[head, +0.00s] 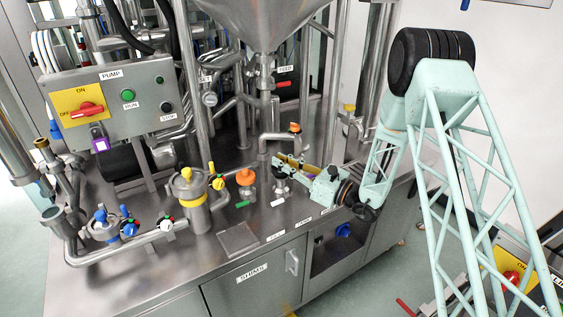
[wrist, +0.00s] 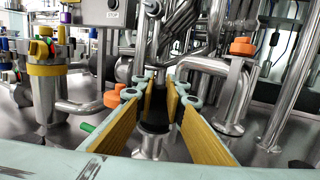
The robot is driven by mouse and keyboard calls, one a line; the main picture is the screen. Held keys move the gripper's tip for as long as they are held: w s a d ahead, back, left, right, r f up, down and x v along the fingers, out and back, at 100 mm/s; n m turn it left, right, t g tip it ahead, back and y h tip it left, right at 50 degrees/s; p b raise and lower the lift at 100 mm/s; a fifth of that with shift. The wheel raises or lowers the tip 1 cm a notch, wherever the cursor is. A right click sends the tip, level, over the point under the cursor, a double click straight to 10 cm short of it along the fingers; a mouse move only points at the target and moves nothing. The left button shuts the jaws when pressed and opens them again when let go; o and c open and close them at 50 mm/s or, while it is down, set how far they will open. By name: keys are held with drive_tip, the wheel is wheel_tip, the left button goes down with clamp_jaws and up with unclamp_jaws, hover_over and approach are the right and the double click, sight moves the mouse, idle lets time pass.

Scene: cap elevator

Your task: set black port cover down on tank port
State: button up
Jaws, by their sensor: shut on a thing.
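My gripper (wrist: 158,92) is shut on the black port cover (wrist: 157,108). The cover shows as a dark shape between the two yellow-padded fingers in the wrist view. In the head view my gripper (head: 297,166) reaches left over the steel deck, and the cover is mostly hidden by the fingers. A short metal port (wrist: 152,146) with a dark top stands just below the cover in the wrist view, and the port (head: 280,187) also shows under the fingertips in the head view. I cannot tell whether cover and port touch.
An orange-capped fitting (head: 246,178) stands left of the port, and an orange-topped bent pipe (wrist: 236,70) rises close on the right in the wrist view. A yellow-banded canister (head: 189,190) is farther left. The steel deck in front has some free room.

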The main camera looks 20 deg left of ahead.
drive_tip(key=shift+f+b, duration=0.95)
drive_tip(key=shift+f, duration=0.7)
idle(0.5)
drive_tip(key=o, duration=0.9)
drive_tip(key=shift+c, duration=0.2)
drive_tip(key=shift+d, duration=0.15)
drive_tip(key=r+v, duration=0.1)
drive_tip(key=v, duration=1)
drive_tip(key=shift+d+f, duration=0.3)
drive_tip(key=shift+f, duration=0.15)
drive_tip(key=shift+s, duration=0.15)
